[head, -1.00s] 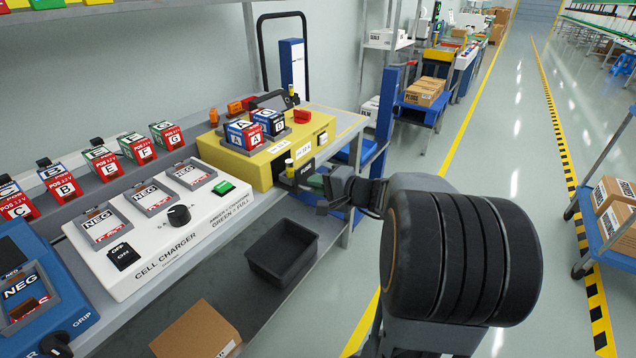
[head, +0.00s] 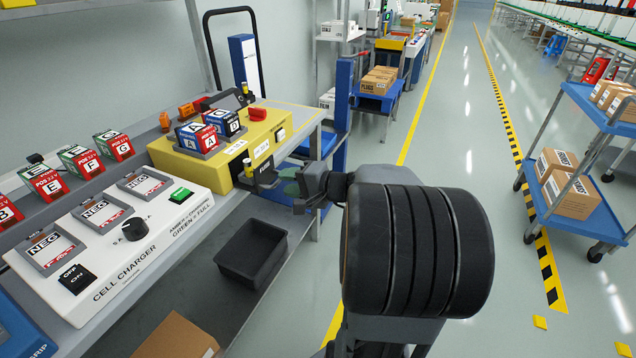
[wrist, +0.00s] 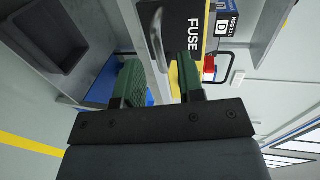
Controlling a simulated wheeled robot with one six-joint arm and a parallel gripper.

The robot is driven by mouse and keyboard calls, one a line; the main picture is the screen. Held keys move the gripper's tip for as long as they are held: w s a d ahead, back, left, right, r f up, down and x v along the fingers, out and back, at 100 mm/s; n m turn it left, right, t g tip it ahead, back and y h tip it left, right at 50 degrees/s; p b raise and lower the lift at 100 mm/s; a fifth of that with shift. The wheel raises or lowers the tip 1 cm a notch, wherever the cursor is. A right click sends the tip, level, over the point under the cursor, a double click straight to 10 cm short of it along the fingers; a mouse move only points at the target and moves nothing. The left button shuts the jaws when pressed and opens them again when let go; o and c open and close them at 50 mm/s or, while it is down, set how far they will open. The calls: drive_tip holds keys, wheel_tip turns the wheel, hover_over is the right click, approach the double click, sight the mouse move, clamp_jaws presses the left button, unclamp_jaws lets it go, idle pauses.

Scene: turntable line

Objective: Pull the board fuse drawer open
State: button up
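The board is a yellow box (head: 222,160) at the far end of the bench. The black fuse drawer front (head: 264,170) is at its near right corner. In the wrist view the drawer front (wrist: 188,22) shows the word FUSE and a silver bar handle (wrist: 156,38). My gripper (head: 286,181) is just right of the drawer front. In the wrist view my gripper (wrist: 158,72) is open, its green fingers on either side of the handle's lower end. Contact with the handle cannot be told. How far out the drawer stands is unclear.
A white cell charger (head: 120,235) stands nearer on the bench. A dark empty bin (head: 252,253) sits on the shelf below. A blue cart with boxes (head: 580,170) is at the right. The floor aisle between is clear.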

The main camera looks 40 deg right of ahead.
drive_tip(key=p+v, duration=0.1)
drive_tip(key=v, duration=0.9)
drive_tip(key=shift+s, duration=0.1)
